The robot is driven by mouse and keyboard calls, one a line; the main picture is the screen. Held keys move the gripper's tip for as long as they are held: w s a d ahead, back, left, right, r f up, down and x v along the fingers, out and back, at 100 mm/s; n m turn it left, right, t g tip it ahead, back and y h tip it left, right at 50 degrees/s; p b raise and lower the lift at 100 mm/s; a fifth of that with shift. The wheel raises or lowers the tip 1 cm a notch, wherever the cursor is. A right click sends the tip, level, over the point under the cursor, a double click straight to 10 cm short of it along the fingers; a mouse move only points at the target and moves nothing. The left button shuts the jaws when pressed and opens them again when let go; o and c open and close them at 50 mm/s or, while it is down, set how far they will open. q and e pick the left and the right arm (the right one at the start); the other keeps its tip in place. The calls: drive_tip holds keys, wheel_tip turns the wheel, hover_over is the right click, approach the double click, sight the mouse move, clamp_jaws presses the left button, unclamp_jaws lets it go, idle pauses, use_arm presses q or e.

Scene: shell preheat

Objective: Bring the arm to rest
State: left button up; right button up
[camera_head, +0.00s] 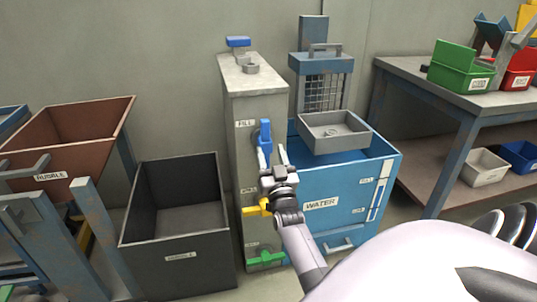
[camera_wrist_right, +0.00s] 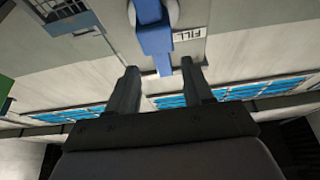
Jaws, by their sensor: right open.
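My right gripper (camera_head: 273,155) is open in front of the grey cabinet, just below the blue lever (camera_head: 264,137) by the "FILL" label. In the right wrist view the two fingers (camera_wrist_right: 160,68) stand apart, with the blue lever (camera_wrist_right: 153,38) ahead of them and its lower end lined up with the gap. I cannot tell whether they touch. My right arm (camera_head: 302,245) reaches up and forward from the lower right. My left gripper is not in view.
The grey cabinet (camera_head: 262,100) also has a yellow lever (camera_head: 255,209) and a green lever (camera_head: 265,258). Right of it stands a blue "WATER" tank (camera_head: 350,215) with a grey tray (camera_head: 334,132) above. A black bin (camera_head: 178,254) stands left; a workbench (camera_head: 470,100) stands right.

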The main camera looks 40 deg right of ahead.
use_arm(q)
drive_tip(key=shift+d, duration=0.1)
use_arm(e)
drive_tip(key=s+a+f+n+g+y, duration=0.2)
drive_tip(key=s+a+f+n+y, duration=0.3)
drive_tip(key=a, duration=0.4)
drive_tip(key=s+a+f+n+g+y, duration=0.1)
drive_tip(key=s+a+f+n+y, duration=0.15)
drive_tip(key=a+f+y, duration=0.45)
drive_tip(key=s+a+f+n+g+y, duration=0.1)
drive_tip(key=s+a+f+g, duration=0.15)
drive_tip(key=s+a, duration=0.45)
drive_tip(key=s+a+f+n+g+y, duration=0.1)
drive_tip(key=s+a+f+g, duration=0.15)
drive_tip(key=s+a, duration=0.4)
use_arm(q)
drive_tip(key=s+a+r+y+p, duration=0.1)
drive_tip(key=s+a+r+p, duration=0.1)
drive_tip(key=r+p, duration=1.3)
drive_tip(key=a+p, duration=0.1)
drive_tip(key=p, duration=0.4)
use_arm(e)
wheel_tip(320, 180, up, 15)
drive_tip(key=s+d, duration=0.1)
drive_tip(key=s, duration=0.2)
drive_tip(key=shift+r+m+g, duration=0.2)
drive_tip(key=shift+m+g, duration=0.15)
drive_tip(key=shift+g, duration=0.05)
